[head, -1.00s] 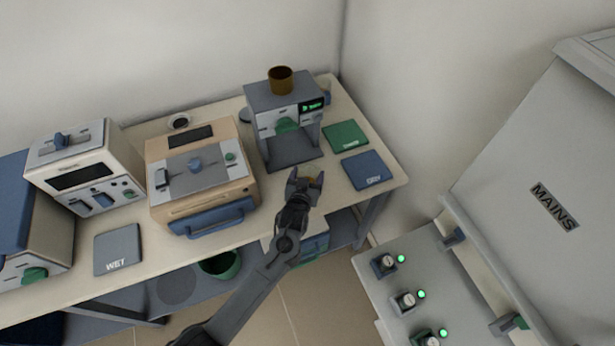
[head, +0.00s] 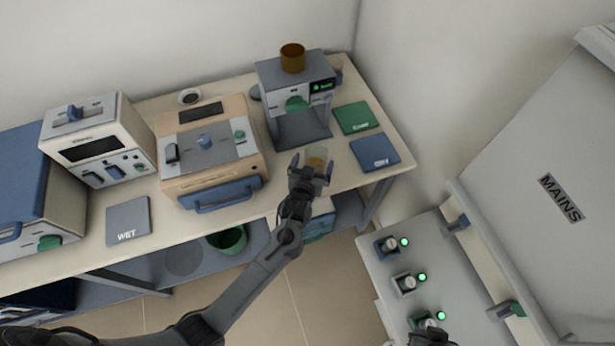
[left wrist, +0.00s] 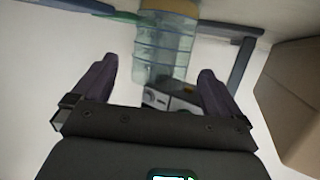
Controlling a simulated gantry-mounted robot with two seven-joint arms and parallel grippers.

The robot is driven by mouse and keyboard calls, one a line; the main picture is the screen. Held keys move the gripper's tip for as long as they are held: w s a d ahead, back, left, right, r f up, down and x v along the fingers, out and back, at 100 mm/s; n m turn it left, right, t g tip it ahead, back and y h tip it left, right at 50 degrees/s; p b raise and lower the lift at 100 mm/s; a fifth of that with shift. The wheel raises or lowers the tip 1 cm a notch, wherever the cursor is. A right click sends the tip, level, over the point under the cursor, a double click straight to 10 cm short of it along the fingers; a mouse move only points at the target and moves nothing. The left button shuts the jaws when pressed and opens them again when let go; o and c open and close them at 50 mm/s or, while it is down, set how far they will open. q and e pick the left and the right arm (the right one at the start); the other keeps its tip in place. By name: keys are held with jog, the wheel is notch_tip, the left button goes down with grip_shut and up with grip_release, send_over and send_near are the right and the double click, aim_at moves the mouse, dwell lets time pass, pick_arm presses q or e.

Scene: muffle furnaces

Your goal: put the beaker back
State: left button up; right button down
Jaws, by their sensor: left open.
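The beaker (head: 317,154) is clear with amber contents low inside. In the left wrist view the clear, ringed beaker (left wrist: 163,48) appears between and beyond the two dark fingers (left wrist: 155,88), with gaps on both sides. I cannot tell whether it stands on the bench.
The grey machine (head: 295,88) carries a brown cup (head: 292,58) on top. A green mat (head: 356,117), a blue mat (head: 375,151) and a grey WET mat (head: 127,221) lie on the bench. A beige furnace (head: 210,155) stands left. The MAINS cabinet and switch panel (head: 390,280) stand right.

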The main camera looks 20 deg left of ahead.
pick_arm(q)
jog(key=s+a+r+m+g+h, duration=0.1)
jog(key=s+g, duration=0.4)
jog(key=s, duration=1.1)
jog(key=s+a+r+m+g+h+p, duration=0.1)
jog(key=s+g, duration=0.4)
jog(key=s, duration=1.2)
notch_tip(320, 180, up, 2)
jog(key=shift+a+r+m+g, duration=0.1)
jog(key=shift+a+m+g, duration=0.3)
jog(key=shift+a+m, duration=0.45)
jog(key=shift+s+d, duration=0.1)
notch_tip(320, 180, up, 27)
jog(key=p, duration=2.7)
